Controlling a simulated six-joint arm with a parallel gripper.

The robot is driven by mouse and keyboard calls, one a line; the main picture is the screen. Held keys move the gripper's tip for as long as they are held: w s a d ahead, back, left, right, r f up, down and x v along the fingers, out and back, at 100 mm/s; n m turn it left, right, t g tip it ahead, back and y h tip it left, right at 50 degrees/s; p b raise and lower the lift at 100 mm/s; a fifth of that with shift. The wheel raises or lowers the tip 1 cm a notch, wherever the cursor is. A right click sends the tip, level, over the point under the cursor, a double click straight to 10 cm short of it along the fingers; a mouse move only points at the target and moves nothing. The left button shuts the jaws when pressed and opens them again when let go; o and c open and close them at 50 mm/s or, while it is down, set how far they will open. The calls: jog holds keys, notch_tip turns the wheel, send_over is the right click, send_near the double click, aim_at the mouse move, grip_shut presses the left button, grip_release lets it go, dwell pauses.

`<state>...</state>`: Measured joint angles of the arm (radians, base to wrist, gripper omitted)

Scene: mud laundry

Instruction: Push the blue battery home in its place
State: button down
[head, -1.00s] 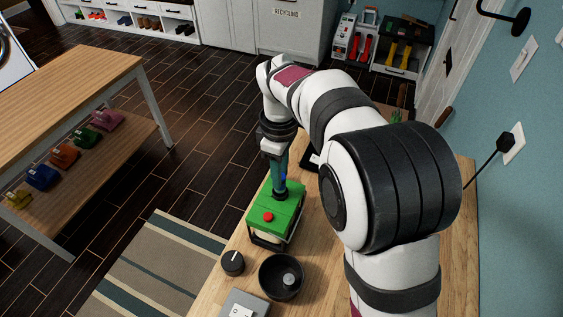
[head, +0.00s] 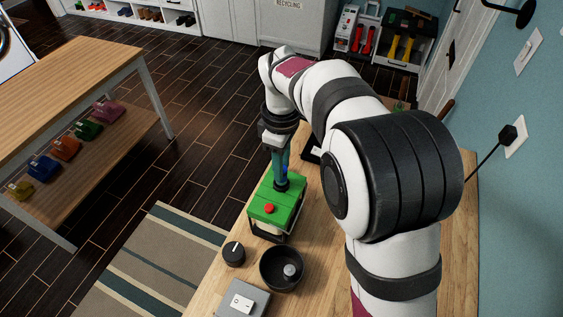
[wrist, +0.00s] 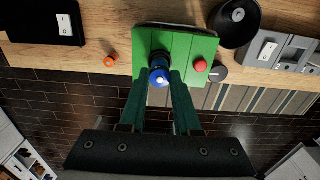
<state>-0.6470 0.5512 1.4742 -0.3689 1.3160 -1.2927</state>
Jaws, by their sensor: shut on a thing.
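The blue battery (wrist: 159,76) is seen end-on in the wrist view, upright at the dark round socket of the green box (wrist: 175,43). A sliver of blue (head: 285,171) shows beside the fingers in the head view. My gripper (wrist: 160,82) has its two teal fingers shut on the battery. In the head view, my gripper (head: 281,177) points down just above the box (head: 272,205). The fingers hide much of the battery, and I cannot tell how deep it sits. A red button (wrist: 200,66) is on the box top beside the socket.
The box stands on a wooden bench (head: 217,290). A black bowl (head: 268,279) with a small grey round thing, a dark knob (head: 233,254) and a grey switch box (head: 245,299) are nearby. In the wrist view, an orange button (wrist: 110,61) and a black switch panel (wrist: 42,20) lie left.

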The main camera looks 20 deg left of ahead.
jog(key=shift+f, duration=0.2)
jog(key=shift+f, duration=0.5)
jog(key=shift+f, duration=1.05)
dwell(2.8)
jog(key=c, duration=0.5)
grip_release()
jog(key=shift+c, duration=0.2)
jog(key=c, duration=0.4)
